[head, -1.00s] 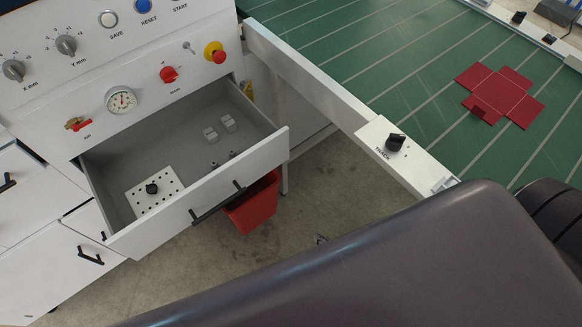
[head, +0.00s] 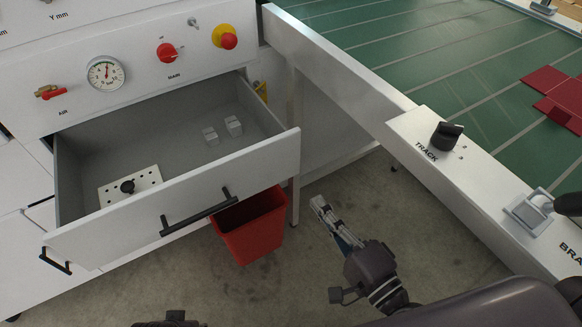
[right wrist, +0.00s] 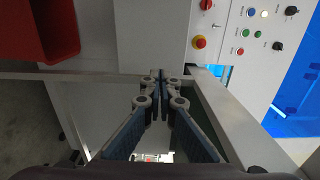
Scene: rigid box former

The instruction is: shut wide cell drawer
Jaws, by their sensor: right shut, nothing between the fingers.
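The wide cell drawer (head: 255,160) stands pulled out of the white cabinet in the head view. Its front carries a black bar handle (head: 199,211). Inside lie a white perforated plate (head: 147,184) with a black knob and two small pale blocks (head: 222,130). My right gripper (head: 318,203) is shut and empty, low over the floor to the right of the drawer front and apart from it. Its closed fingers (right wrist: 161,80) also show in the right wrist view, where the drawer cannot be made out.
A red bin (head: 250,228) stands on the floor below the drawer. A table leg (head: 294,150) and the green table's white rail (head: 350,75), with a black track knob (head: 446,136), lie to the right. The cabinet panel above carries a gauge (head: 105,73) and a red-yellow button (head: 224,37).

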